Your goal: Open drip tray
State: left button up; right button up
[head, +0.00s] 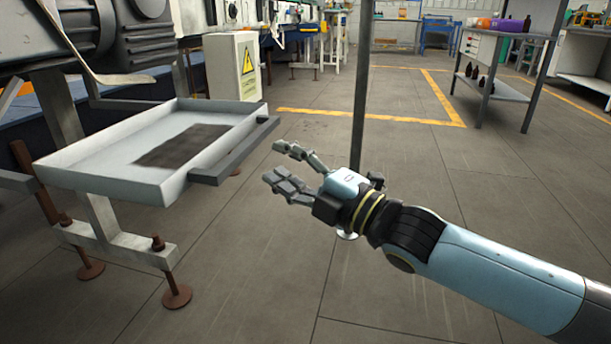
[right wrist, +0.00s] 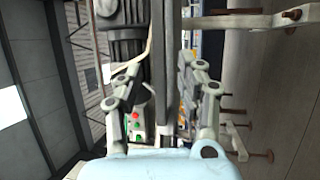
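The drip tray (head: 110,178) is a shallow light grey tray with a dark stain on its floor. It sticks out from beneath the machine at the left of the head view. A dark grey handle bar (head: 236,152) runs along its right edge. My right gripper (head: 277,163) is to the right of this bar, fingers pointing left towards it. It is open and empty, with a visible gap to the bar. In the right wrist view, the two fingers (right wrist: 156,75) are spread, with a dark upright-looking bar between them in the picture. My left gripper is out of view.
A rusty-footed support frame (head: 120,245) stands under the tray. A thin grey post (head: 361,90) rises just behind my right gripper. A white cabinet with a yellow warning sign (head: 248,62) is behind the tray. A shelf table (head: 490,90) with bottles stands at the right. The floor between is clear.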

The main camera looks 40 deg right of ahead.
jog(key=shift+v, duration=2.05)
